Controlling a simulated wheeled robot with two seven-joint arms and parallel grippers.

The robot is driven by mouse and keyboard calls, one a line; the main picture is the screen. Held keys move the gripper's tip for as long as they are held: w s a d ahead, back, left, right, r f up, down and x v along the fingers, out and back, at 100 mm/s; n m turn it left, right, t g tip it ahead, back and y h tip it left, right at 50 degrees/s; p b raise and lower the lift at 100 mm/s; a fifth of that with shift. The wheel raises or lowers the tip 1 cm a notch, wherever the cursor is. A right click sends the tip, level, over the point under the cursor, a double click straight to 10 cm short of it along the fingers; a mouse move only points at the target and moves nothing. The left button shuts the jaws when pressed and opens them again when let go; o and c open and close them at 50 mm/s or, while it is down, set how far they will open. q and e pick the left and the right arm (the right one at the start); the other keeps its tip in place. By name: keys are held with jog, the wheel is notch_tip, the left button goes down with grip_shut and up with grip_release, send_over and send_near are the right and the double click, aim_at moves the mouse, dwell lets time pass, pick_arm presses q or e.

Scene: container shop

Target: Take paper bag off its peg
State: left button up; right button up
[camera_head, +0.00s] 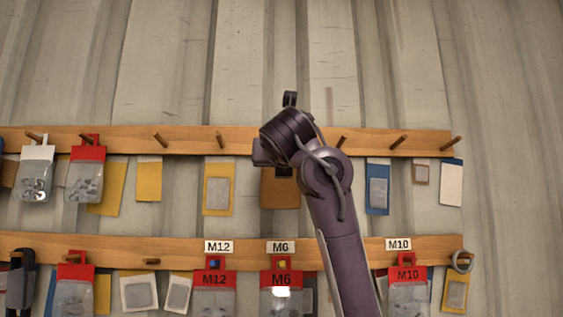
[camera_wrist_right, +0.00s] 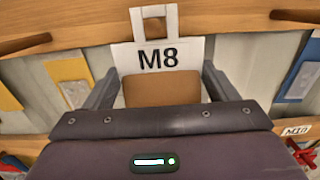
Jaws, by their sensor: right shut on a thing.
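The paper bag (camera_wrist_right: 162,92) is brown with a white header marked M8, and a square hanging hole shows at the header's top in the right wrist view. My right gripper (camera_wrist_right: 158,82) is shut on it, one finger at each side edge. In the head view the brown lower part of the bag (camera_head: 281,192) shows just under my right gripper (camera_head: 275,155), below the upper rail. My wrist hides its header and the peg there. I cannot tell whether the hole is still around a peg. My left gripper is not in view.
The upper wooden rail (camera_head: 190,140) has several bare pegs, with one peg (camera_head: 342,141) close right of my wrist. Red-topped packets hang at the left and along the lower rail (camera_head: 345,252). Flat yellow and blue pieces sit on the corrugated wall. The wall above is clear.

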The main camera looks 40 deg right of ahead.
jog(key=shift+r, duration=0.3)
jog(key=shift+s, duration=0.1)
jog(key=shift+r+b+v, duration=0.15)
jog(key=shift+b+v, duration=0.2)
jog(key=shift+v, duration=0.75)
jog(key=shift+r+b+v, duration=0.1)
jog(key=shift+b+v, duration=0.2)
jog(key=shift+v, duration=0.85)
jog(key=shift+b+v, duration=0.95)
jog(key=shift+v, duration=1.55)
jog(key=shift+f, duration=0.1)
